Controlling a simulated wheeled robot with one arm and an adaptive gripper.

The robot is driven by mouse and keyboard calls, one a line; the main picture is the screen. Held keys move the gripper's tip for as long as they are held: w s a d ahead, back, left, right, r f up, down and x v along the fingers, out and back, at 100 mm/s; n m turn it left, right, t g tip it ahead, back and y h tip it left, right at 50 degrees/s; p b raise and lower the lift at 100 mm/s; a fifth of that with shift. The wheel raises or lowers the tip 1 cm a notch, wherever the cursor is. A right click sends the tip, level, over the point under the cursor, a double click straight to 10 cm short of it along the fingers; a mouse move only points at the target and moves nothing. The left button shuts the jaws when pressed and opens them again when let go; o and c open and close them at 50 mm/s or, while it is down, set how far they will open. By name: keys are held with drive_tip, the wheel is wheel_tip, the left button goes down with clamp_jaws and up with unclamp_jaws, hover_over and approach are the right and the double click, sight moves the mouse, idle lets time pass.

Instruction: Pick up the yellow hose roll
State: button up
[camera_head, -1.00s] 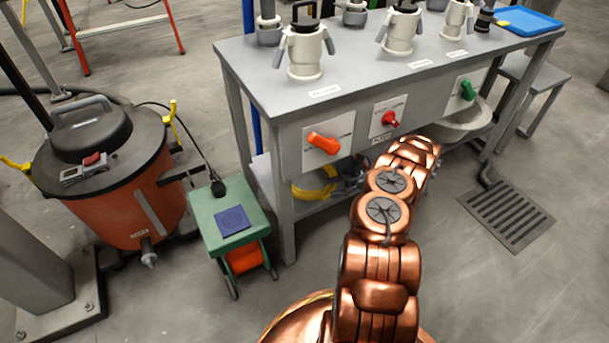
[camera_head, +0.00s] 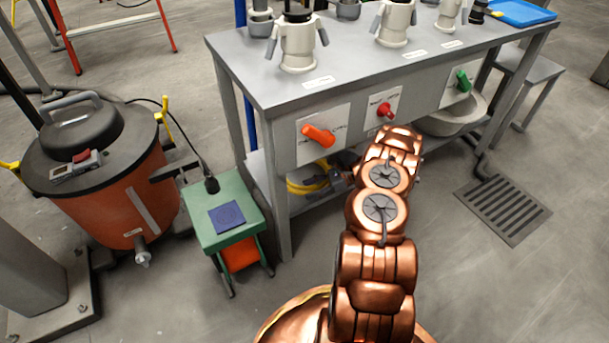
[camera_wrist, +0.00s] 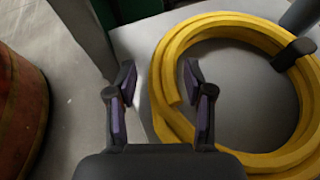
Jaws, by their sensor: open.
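The yellow hose roll (camera_wrist: 165,85) lies flat on the lower shelf (camera_wrist: 134,42) of the grey bench, with a black strap around its right side in the wrist view. In the head view a part of the hose roll (camera_head: 308,185) shows under the bench, partly hidden by the bench front and leg. My gripper (camera_wrist: 158,80) is open, its two dark fingers apart with purple pads. In the wrist view the left side of the coil and a hose end appear between the fingers. I cannot tell whether they touch it. In the head view the gripper is hidden beyond my copper arm.
The grey bench (camera_head: 255,68) stands over the shelf, with orange, red and green handles on its front. A green stand (camera_head: 230,235) and an orange vacuum (camera_head: 105,205) stand to the left. A floor drain (camera_head: 503,210) lies right; the floor around it is clear.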

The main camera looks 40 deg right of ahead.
clamp_jaws()
idle(0.6)
